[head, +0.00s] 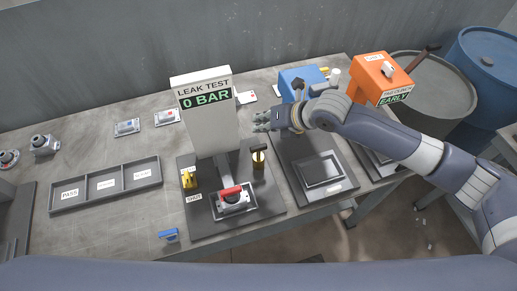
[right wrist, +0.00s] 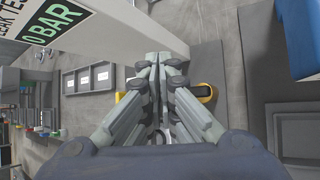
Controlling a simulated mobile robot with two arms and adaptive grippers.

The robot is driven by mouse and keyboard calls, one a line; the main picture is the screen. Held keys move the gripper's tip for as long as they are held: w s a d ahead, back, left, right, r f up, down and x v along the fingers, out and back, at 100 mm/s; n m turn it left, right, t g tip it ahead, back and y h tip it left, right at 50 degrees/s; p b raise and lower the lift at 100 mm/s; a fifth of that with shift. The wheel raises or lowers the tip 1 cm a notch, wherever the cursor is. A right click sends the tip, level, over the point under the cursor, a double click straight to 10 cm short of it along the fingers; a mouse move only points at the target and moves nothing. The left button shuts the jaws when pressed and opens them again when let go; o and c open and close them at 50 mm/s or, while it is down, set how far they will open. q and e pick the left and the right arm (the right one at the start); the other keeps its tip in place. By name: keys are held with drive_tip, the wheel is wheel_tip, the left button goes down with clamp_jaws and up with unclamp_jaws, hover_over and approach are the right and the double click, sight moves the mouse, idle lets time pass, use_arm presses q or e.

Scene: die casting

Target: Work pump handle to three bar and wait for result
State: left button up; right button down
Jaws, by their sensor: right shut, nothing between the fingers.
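The leak test panel (head: 207,118) stands upright and its display (head: 206,98) reads 0 BAR. The display also shows partly in the right wrist view (right wrist: 54,27). The pump handle (head: 260,149), a dark grip on a yellow-collared post, stands at the right of the test base. A yellow valve (head: 189,179) with a SHUT label is at the left. A grey part with a red top (head: 233,197) sits on the fixture between. My right gripper (head: 262,121) is shut and empty, above and behind the pump handle, apart from it. My left gripper is out of view.
A three-compartment tray (head: 106,203) with a PASS label lies left. A blue clip-like piece (head: 169,235) lies near the front edge. A blue machine (head: 302,82) and an orange unit marked EARLY (head: 381,78) stand right, with barrels (head: 484,65) beyond.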

drive_tip(key=b, duration=0.3)
hover_over(261, 145)
wheel_tip(261, 145, down, 4)
drive_tip(key=shift+f, duration=0.2)
drive_tip(key=shift+w+f, duration=0.1)
drive_tip(key=shift+f, duration=0.55)
drive_tip(key=shift+f, duration=0.1)
idle(0.4)
drive_tip(key=shift+f+b, duration=0.35)
drive_tip(key=shift+b, duration=0.05)
drive_tip(key=shift+f+b, duration=0.95)
drive_tip(key=shift+f, duration=0.55)
idle(1.2)
drive_tip(key=shift+r, duration=0.1)
drive_tip(key=shift+r+p, duration=1.7)
drive_tip(key=shift+r, duration=0.15)
drive_tip(key=shift+r, duration=0.15)
